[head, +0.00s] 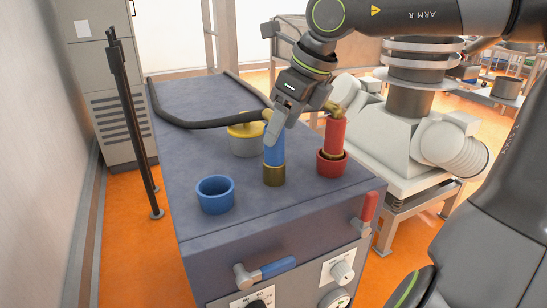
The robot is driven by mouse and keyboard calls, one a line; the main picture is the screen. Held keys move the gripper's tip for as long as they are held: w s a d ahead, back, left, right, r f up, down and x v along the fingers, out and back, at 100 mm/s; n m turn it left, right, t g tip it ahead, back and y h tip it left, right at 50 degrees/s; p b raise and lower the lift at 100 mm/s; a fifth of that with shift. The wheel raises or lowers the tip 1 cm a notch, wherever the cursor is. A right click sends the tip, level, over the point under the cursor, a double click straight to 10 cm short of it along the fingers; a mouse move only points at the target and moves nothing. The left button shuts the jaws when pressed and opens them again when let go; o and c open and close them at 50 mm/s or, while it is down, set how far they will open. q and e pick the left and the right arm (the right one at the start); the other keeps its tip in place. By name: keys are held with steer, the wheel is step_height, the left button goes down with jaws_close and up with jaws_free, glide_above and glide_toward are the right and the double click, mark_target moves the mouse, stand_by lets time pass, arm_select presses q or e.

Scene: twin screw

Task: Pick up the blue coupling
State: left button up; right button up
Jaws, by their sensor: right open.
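The blue coupling (274,154) stands upright on the grey cabinet top, with a brass lower end (274,176). My right gripper (276,132) reaches down from the upper right to the coupling's upper end. It is open, and its fingers overlap the top of the coupling in the picture. I cannot tell whether they touch it. The far finger is largely hidden. My left gripper is not in view.
A blue ring-shaped socket (215,196) is at the front left of the cabinet top (190,135). A red coupling (335,135) stands in a red socket (331,167) to the right. A yellow-topped fitting (246,137) and a black hose (190,124) lie behind.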

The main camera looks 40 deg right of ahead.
steer(key=shift+a+x, duration=0.2)
steer(key=shift+x, duration=1.25)
steer(key=shift+a+x, duration=0.15)
steer(key=shift+x, duration=1.3)
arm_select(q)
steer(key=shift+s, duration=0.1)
arm_select(e)
steer(key=shift+s, duration=0.1)
steer(key=c, duration=1.2)
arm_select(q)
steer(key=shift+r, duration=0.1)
arm_select(e)
steer(key=shift+r, duration=0.15)
